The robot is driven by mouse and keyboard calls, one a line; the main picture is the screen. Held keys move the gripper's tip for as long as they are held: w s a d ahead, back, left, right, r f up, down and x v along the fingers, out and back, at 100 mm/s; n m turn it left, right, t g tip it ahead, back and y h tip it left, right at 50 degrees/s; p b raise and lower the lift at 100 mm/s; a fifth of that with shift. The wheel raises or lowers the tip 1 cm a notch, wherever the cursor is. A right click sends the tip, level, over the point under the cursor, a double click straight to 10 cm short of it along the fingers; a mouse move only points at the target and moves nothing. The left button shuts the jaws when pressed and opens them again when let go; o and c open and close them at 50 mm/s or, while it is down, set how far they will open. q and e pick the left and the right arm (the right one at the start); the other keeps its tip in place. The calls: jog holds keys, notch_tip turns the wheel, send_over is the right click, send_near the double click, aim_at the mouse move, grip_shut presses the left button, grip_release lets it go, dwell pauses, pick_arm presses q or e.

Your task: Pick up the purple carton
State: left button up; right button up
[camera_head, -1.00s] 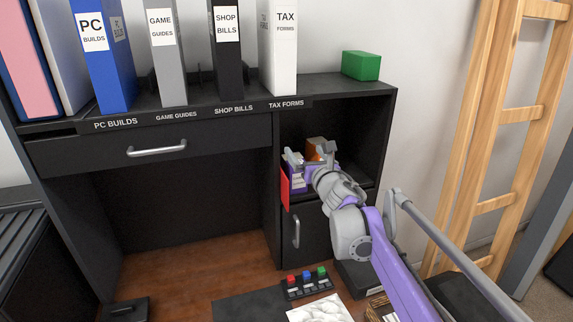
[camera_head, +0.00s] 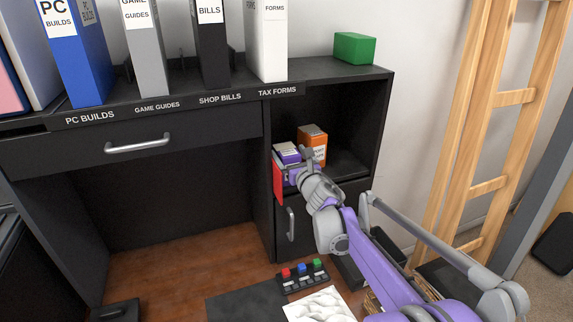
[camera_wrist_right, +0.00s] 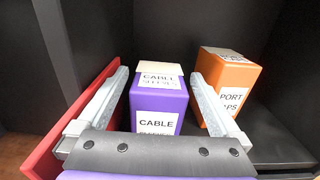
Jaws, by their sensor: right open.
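The purple carton (camera_head: 287,153) with a white top stands upright in the open cubby of the black desk. In the right wrist view the purple carton (camera_wrist_right: 158,112) shows a white "CABLE" label. My right gripper (camera_wrist_right: 158,76) is open, with one finger on each side of the carton; a gap shows beside the left finger, and contact on the right is hard to tell. In the head view the right gripper (camera_head: 292,169) partly covers the carton's lower part. My left gripper is not in view.
An orange carton (camera_head: 313,142) stands just right of the purple one, close to my right finger. A red panel-like item (camera_head: 279,183) is at the cubby's left edge. The cubby's walls and top enclose the space. A green box (camera_head: 354,48) sits on the desk top.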

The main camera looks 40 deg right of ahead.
aim_at(284, 145)
jog(key=shift+p+x, duration=0.3)
jog(key=shift+x, duration=2.45)
jog(key=shift+s, duration=0.15)
jog(key=shift+c, duration=0.4)
jog(key=c, duration=1.3)
jog(key=shift+c, duration=0.2)
jog(key=shift+r, duration=0.1)
jog(key=shift+s+r, duration=0.15)
jog(key=shift+r, duration=0.25)
notch_tip(284, 145, up, 6)
jog(key=shift+f, duration=0.1)
jog(key=s+d+b, duration=0.1)
jog(key=s+d, duration=0.2)
jog(key=s, duration=0.6)
jog(key=s+d+b, duration=0.1)
jog(key=s+d, duration=0.3)
jog(key=s, duration=0.5)
jog(key=shift+d, duration=0.2)
